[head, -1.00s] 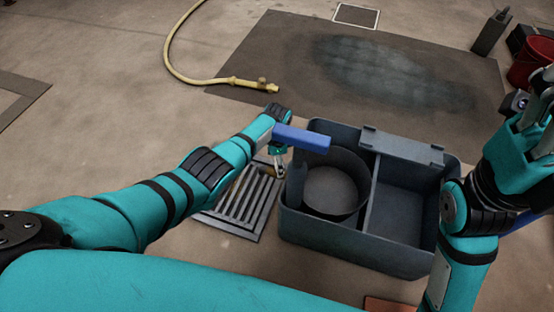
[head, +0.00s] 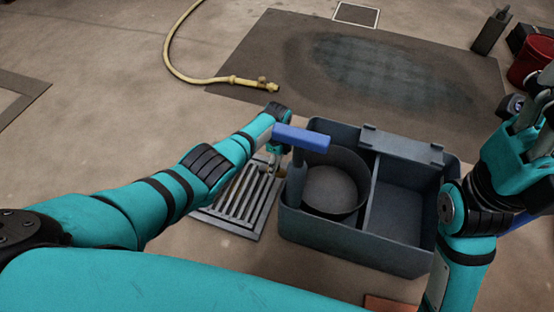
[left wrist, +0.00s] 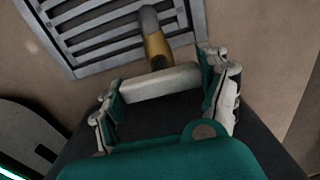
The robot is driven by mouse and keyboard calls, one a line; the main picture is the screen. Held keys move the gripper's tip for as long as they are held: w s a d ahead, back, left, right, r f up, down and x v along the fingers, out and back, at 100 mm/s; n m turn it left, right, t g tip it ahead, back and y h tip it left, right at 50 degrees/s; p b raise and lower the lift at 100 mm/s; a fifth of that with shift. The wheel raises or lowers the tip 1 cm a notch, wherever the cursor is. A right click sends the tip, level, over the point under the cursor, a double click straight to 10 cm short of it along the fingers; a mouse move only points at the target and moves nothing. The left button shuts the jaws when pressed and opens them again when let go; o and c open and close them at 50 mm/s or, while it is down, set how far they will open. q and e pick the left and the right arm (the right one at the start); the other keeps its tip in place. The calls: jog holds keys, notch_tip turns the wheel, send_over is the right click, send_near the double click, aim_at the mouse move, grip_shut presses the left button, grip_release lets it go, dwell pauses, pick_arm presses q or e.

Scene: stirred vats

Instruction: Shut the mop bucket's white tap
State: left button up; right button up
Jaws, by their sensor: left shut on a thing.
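The grey mop bucket (head: 345,238) stands on the floor in the head view, with a round compartment on its left and a square one on its right. In the left wrist view the white tap handle (left wrist: 160,84) lies crosswise between the fingers of my left gripper (left wrist: 160,92), which is shut on it. A brass spout with a grey end (left wrist: 155,45) points away from the handle over the grate. In the head view my left gripper (head: 273,154) is at the bucket's left side, and the tap is mostly hidden. My right gripper (head: 532,118) is raised at the right edge; its fingers are unclear.
A floor drain grate (head: 242,205) lies left of the bucket. A blue-topped handle (head: 301,138) rises at the bucket's left side. A yellow hose (head: 185,75) lies behind, beside a dark wet mat (head: 300,75). A red bucket (head: 530,62) stands far right.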

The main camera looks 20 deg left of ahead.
dwell(0.3)
pick_arm(q)
jog(key=o, duration=0.9)
jog(key=shift+c, duration=0.2)
jog(key=shift+r, duration=0.15)
notch_tip(320, 180, up, 12)
